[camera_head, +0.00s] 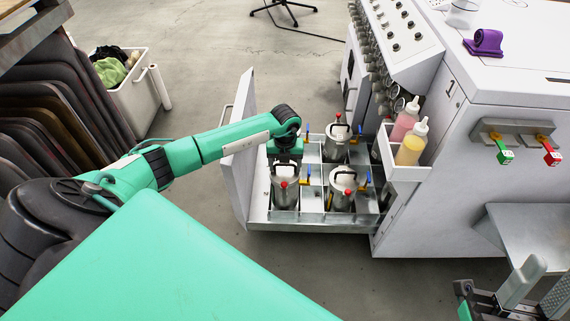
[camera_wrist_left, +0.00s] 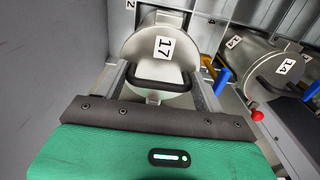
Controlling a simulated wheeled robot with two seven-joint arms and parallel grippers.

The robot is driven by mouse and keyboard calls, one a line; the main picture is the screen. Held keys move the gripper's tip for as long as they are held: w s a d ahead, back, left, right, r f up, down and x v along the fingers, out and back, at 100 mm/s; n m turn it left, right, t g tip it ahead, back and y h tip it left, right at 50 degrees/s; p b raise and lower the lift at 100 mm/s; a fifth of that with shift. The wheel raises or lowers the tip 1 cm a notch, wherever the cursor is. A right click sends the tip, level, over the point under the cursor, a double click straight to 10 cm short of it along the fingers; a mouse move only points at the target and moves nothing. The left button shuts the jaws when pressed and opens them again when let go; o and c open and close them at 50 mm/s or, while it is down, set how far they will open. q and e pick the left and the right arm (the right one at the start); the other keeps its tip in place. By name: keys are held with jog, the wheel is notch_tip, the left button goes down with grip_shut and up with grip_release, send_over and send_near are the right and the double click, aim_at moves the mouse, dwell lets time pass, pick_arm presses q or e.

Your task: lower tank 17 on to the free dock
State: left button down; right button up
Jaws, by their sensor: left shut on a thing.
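Tank 17 (camera_wrist_left: 145,45), a silver canister with a black handle, fills the upper middle of the left wrist view, its number label facing me. In the head view, tank 17 (camera_head: 286,194) is at the front left of the pulled-out drawer, under my left gripper (camera_head: 285,158). The left gripper (camera_wrist_left: 163,90) is shut on its black handle. The tank's underside is hidden, so I cannot tell whether it touches the drawer floor. The free dock cannot be made out clearly. My right gripper (camera_head: 538,292) is at the lower right, empty, with its fingers apart.
The drawer (camera_head: 315,224) has metal dividers. Tank 14 (camera_wrist_left: 265,75) stands to the right of tank 17 in the wrist view. Two other tanks (camera_head: 336,146) (camera_head: 341,196) stand in the drawer's right side. The white drawer front (camera_head: 240,160) rises close on the left; bottles stand in a rack (camera_head: 405,172).

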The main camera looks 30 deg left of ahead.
pick_arm(q)
jog(key=shift+w, duration=0.15)
jog(key=shift+f+b, duration=0.45)
jog(key=shift+f, duration=0.4)
dwell(0.4)
jog(key=shift+f, duration=0.3)
